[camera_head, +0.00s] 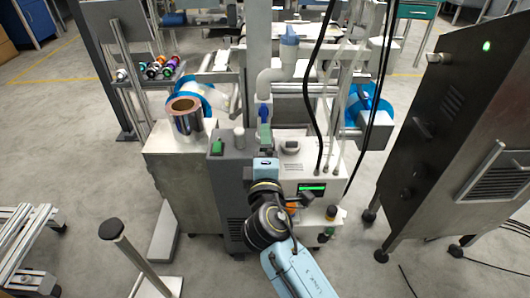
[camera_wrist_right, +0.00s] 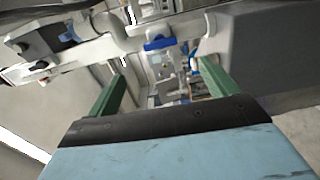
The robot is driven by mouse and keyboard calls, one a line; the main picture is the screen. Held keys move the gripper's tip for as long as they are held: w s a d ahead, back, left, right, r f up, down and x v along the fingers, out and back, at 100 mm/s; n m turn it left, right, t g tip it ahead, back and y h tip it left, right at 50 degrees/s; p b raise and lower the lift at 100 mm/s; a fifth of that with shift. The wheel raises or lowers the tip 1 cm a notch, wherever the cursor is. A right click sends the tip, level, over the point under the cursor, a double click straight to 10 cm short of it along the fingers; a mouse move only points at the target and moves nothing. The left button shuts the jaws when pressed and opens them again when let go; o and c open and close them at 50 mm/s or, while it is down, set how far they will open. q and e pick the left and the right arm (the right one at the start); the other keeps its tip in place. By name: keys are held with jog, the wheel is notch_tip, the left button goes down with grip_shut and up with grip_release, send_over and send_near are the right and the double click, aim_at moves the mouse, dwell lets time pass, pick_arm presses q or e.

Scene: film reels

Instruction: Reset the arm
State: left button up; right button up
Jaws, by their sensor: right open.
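My right arm (camera_head: 290,268) reaches in from the bottom of the head view, pale blue with a black wrist, and ends in front of the grey machine (camera_head: 228,185). In the right wrist view, my right gripper (camera_wrist_right: 162,70) shows two green fingers spread apart with nothing held between them. Beyond the fingers are blue and white machine parts, apart from the fingers as far as I can tell. In the head view the fingertips are hard to make out against the machine. My left gripper is not in view.
A shiny film roll (camera_head: 188,122) stands on the cabinet (camera_head: 178,170) at the machine's left. Small coloured reels (camera_head: 158,67) lie on a rack behind. A dark steel cabinet (camera_head: 455,130) stands at right. Black cables hang before the machine. A post (camera_head: 112,230) stands front left.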

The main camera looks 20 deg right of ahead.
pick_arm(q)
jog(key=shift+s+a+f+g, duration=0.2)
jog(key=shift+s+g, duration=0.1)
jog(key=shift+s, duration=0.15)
pick_arm(e)
jog(key=shift+v, duration=0.8)
